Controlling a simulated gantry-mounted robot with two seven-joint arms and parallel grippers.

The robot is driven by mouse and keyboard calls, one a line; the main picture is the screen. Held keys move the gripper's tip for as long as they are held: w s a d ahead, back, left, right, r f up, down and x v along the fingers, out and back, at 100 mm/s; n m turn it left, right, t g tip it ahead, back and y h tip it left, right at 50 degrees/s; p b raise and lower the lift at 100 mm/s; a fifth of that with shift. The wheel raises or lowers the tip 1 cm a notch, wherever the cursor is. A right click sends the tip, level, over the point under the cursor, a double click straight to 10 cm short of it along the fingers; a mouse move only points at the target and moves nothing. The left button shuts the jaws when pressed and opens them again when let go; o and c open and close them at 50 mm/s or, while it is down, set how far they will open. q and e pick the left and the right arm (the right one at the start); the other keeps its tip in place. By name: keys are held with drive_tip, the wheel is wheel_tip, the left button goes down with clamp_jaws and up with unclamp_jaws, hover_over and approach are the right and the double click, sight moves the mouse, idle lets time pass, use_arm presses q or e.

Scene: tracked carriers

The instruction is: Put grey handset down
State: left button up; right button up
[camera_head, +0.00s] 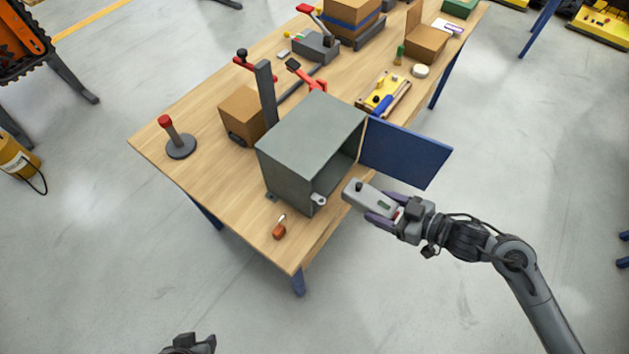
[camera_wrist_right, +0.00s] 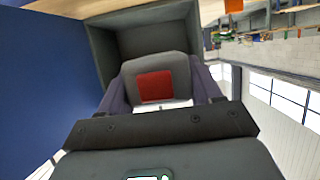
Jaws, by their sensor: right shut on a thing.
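My right gripper (camera_head: 382,207) is shut on the grey handset (camera_head: 362,195), which it holds past the table's right edge, in front of the open grey metal cabinet (camera_head: 308,135). In the right wrist view the handset (camera_wrist_right: 162,68) sits between the purple fingers, a red patch on it, with the cabinet's hollow (camera_wrist_right: 140,42) behind. The handset is in the air, outside the cabinet. The cabinet's blue door (camera_head: 405,153) is swung open. My left gripper's fingers do not show; only a dark part of mine shows at the bottom edge.
The wooden table (camera_head: 205,165) also holds a red-topped post (camera_head: 180,145), a cardboard box (camera_head: 241,112), an orange-handled item (camera_head: 279,230) and a yellow tray (camera_head: 384,95). The near table corner is largely clear. A small lug (camera_head: 319,200) sticks out by the cabinet opening.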

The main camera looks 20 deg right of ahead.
drive_tip(key=shift+d+f, duration=0.1)
drive_tip(key=shift+f, duration=0.35)
drive_tip(key=shift+w+f+b, duration=0.1)
drive_tip(key=shift+w+b, duration=0.05)
drive_tip(key=shift+b, duration=0.15)
drive_tip(key=b, duration=0.4)
hover_over(316, 187)
drive_tip(key=shift+f, duration=0.7)
drive_tip(key=shift+s+f+b, duration=0.2)
drive_tip(key=shift+f+b, duration=0.2)
drive_tip(key=shift+f, duration=0.15)
wheel_tip(316, 187, down, 4)
drive_tip(key=shift+w+f+b, duration=0.1)
drive_tip(key=shift+f+b, duration=0.1)
drive_tip(key=shift+b, duration=1)
drive_tip(key=shift+f, duration=0.15)
drive_tip(key=shift+w, duration=0.15)
